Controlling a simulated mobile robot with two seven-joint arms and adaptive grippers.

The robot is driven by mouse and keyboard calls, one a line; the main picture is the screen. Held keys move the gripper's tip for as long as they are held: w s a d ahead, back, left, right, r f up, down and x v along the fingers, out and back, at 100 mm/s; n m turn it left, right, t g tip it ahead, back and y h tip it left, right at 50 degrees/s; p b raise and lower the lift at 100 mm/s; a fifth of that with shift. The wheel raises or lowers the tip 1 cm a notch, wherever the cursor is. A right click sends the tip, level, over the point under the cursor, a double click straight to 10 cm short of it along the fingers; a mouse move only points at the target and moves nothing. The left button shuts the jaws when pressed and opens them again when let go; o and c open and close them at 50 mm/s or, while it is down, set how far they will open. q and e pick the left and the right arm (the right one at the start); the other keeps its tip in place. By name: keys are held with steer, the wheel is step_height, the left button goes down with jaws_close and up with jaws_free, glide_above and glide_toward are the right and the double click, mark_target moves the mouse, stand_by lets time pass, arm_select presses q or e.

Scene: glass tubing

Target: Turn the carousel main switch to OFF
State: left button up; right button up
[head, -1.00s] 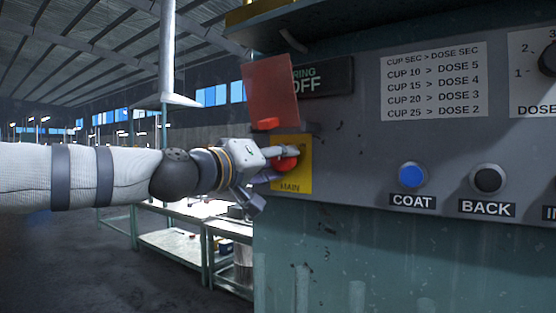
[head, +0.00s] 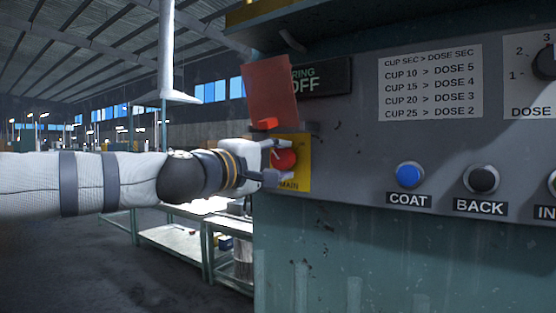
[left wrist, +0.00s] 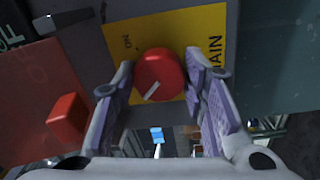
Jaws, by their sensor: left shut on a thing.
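The main switch is a red round knob (head: 283,160) on a yellow plate (head: 304,165) marked MAIN. In the left wrist view the knob (left wrist: 158,74) sits between the two fingers, near their tips. The white mark on the knob points to the lower left there, away from the ON label (left wrist: 127,42) at the plate's upper left. My left gripper (head: 279,162) is shut on the knob, one finger above and one below in the head view. An OFF label is not visible on the plate. My right gripper is not in view.
A raised red cover flap (head: 269,92) with a red tab (head: 264,124) hangs just above the plate. A dark sign (head: 322,78) reads OFF beside it. A blue COAT button (head: 409,175) and a black BACK button (head: 482,179) are to the right. Workbenches (head: 170,240) stand behind.

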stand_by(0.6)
arm_select(q)
steer(key=o, duration=1.2)
steer(key=shift+c, duration=0.2)
steer(key=v, duration=1.2)
steer(key=shift+f, duration=0.1)
